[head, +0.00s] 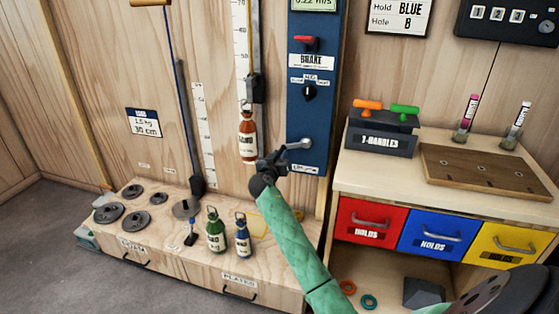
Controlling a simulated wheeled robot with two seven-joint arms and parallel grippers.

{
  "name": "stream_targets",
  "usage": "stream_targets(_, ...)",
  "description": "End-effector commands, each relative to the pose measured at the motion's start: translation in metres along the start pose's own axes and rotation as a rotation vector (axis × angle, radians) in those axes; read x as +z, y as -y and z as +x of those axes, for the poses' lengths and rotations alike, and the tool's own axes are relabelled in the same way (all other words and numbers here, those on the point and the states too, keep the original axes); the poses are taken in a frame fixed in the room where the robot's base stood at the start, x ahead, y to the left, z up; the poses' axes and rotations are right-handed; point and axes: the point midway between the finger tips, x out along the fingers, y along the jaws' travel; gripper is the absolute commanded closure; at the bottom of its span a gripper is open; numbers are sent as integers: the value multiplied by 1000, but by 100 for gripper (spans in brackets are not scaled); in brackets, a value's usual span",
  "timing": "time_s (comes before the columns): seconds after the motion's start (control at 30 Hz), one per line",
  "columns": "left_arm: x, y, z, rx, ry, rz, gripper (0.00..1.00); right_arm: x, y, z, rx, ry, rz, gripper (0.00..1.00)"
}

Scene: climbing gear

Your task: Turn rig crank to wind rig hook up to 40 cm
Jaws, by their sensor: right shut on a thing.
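The rig crank (299,144) is a grey lever low on the blue rig panel (307,120). My right gripper (279,157), on the green arm, is shut on the crank's left end. The jaws partly hide the handle. Left of the panel, a dark block (257,88) sits on a vertical rail beside a white number scale (240,35). A brown bottle (247,135) hangs just below the block, upright and clear of the bench. The rig hook is too small to make out at the bottle's top. My left gripper is not in view.
The panel also carries a red brake lever (306,41) and a black knob (309,92). Green (215,231) and blue (242,235) bottles and several grey plates (108,212) stand on the low wooden bench (175,262). A drawer cabinet (350,187) stands close on the right.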

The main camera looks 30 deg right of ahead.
Motion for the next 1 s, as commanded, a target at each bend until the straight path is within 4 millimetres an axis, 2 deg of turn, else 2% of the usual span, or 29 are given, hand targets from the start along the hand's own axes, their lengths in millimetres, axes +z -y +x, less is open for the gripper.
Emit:
stream_targets(0.03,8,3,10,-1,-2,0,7,3,2,0,0,-1,26,100)
stream_targets(0.23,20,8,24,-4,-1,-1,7,-7,2,0,-1,-3,99,100)
stream_targets(0.37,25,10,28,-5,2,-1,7,-11,2,0,-1,-3,121,100)
stream_targets(0.67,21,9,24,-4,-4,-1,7,-14,1,0,0,-4,124,100)
stream_targets(0.7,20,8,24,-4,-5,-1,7,-14,1,0,0,-4,123,76)
stream_targets(0.8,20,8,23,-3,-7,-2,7,-13,1,0,0,-4,123,57)
stream_targets(1.0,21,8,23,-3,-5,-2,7,-12,1,0,0,-3,122,57)
